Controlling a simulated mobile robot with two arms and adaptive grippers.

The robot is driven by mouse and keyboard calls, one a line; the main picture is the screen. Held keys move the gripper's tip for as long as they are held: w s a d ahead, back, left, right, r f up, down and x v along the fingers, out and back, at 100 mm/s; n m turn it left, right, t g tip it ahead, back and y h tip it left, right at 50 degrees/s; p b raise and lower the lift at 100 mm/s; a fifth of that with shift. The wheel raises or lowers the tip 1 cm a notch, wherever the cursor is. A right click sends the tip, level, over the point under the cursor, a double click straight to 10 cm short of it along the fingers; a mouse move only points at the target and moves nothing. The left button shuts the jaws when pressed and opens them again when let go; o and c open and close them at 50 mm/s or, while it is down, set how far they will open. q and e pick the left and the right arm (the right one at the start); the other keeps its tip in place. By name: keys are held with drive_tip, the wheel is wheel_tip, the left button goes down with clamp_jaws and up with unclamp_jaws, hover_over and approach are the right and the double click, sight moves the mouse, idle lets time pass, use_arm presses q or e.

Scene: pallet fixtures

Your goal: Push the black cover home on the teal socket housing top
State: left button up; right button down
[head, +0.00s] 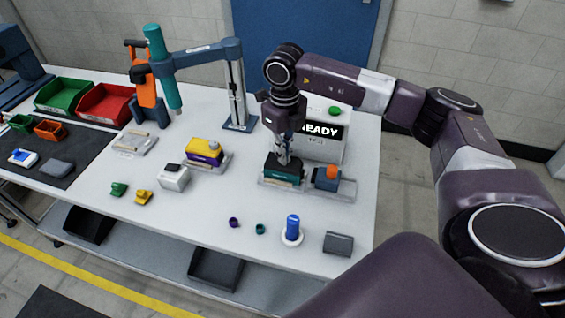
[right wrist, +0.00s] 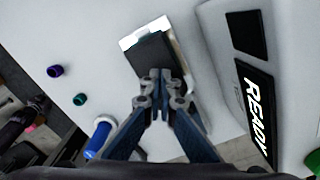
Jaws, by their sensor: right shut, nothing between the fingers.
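The teal socket housing (head: 283,177) sits on a pale fixture plate at the right part of the table. The black cover (head: 271,163) lies on its top; I cannot tell whether it is fully seated. In the right wrist view the cover (right wrist: 150,56) shows as a dark slab under the fingertips. My right gripper (head: 284,159) points down, shut and empty, with its fingertips at the cover, seemingly touching it. It also shows in the right wrist view (right wrist: 161,76). My left gripper is not in view.
A blue block with an orange knob (head: 327,175) stands close right of the housing. A box with a READY display (head: 321,132) stands behind. A yellow-and-purple part (head: 205,150) stands left.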

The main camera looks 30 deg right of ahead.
drive_tip(key=shift+f, duration=0.1)
idle(0.4)
drive_tip(key=shift+r+p, duration=2.15)
drive_tip(key=shift+r, duration=1.4)
drive_tip(key=shift+f, duration=0.1)
